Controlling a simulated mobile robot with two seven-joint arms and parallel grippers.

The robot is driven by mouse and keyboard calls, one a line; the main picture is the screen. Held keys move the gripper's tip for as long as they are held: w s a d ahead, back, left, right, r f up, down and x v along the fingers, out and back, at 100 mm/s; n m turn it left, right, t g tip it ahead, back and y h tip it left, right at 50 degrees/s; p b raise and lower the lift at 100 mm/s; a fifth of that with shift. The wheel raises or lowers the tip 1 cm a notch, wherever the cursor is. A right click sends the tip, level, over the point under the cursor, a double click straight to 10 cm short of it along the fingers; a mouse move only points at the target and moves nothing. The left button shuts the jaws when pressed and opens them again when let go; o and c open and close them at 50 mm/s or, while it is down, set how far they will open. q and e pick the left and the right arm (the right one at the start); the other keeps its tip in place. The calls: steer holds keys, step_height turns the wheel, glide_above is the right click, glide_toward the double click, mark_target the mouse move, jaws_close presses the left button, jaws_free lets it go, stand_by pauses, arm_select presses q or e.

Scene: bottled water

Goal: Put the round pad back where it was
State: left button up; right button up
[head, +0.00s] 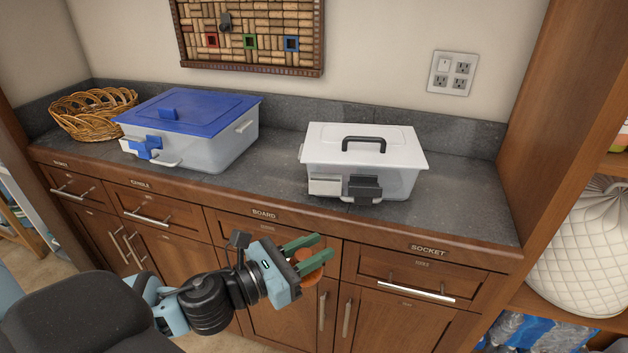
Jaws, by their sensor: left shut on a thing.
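My left gripper (325,247) reaches in from the lower left, in front of the cabinet doors and below the counter's front edge. Its green fingers are shut on a round orange-brown pad (311,278), which is partly hidden by the fingers. The pad is held in the air, apart from the counter. A cork board (275,45) hangs on the wall above the counter, with red, green and blue square frames and a small dark item on it. My right gripper is not in view.
On the grey counter (270,180) stand a wicker basket (90,112), a clear bin with a blue lid (190,110) and a clear bin with a white lid (365,150). Bare counter lies between the bins and at the right. A wooden side panel (540,120) bounds the right end.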

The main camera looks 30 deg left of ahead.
mark_target(307, 285)
arm_select(q)
steer(key=s+n+y, duration=0.1)
steer(key=s+d+f+n+t+y, duration=0.1)
steer(key=s+y, duration=0.1)
steer(key=s+d+f+n+y, duration=0.1)
steer(key=s, duration=0.1)
steer(key=shift+f+y, duration=0.2)
steer(key=shift+y, duration=0.2)
steer(key=shift+s+a+f+n+t+y, duration=0.15)
steer(key=shift+s+a+f+n+y, duration=0.1)
steer(key=shift+s+n+y, duration=0.4)
steer(key=shift+s+a+f+n+t+y, duration=0.1)
steer(key=shift+s+f+n+t+y, duration=0.1)
steer(key=shift+s+n+y, duration=0.4)
steer(key=shift+w+m, duration=0.25)
